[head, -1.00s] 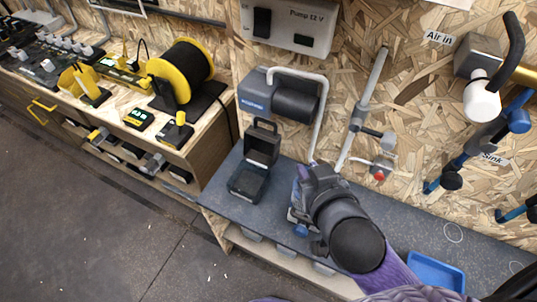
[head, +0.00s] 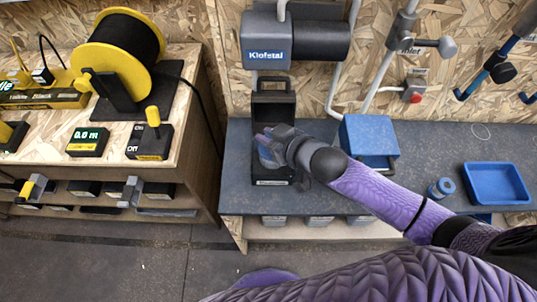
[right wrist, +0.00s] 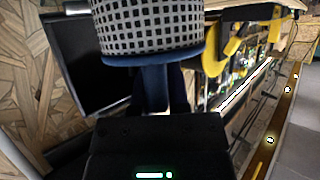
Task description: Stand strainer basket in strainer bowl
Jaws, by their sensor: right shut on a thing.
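The strainer basket (right wrist: 152,25) shows in the right wrist view as a pale perforated cylinder with a blue rim and a blue stem. My right gripper (right wrist: 160,85) is shut on that stem. In the head view my right gripper (head: 268,150) is over a black square housing (head: 262,198) with a raised lid (head: 273,97), apparently the strainer bowl. The gripper hides the basket and much of the housing's opening there, so I cannot tell whether the basket is inside. My left gripper is not in view.
A grey pump (head: 296,38) with pipes is on the wall behind. To the right on the bench are a blue box (head: 368,135), a small blue round part (head: 441,187) and a blue tray (head: 497,183). A yellow cable reel (head: 122,45) stands on the left cabinet.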

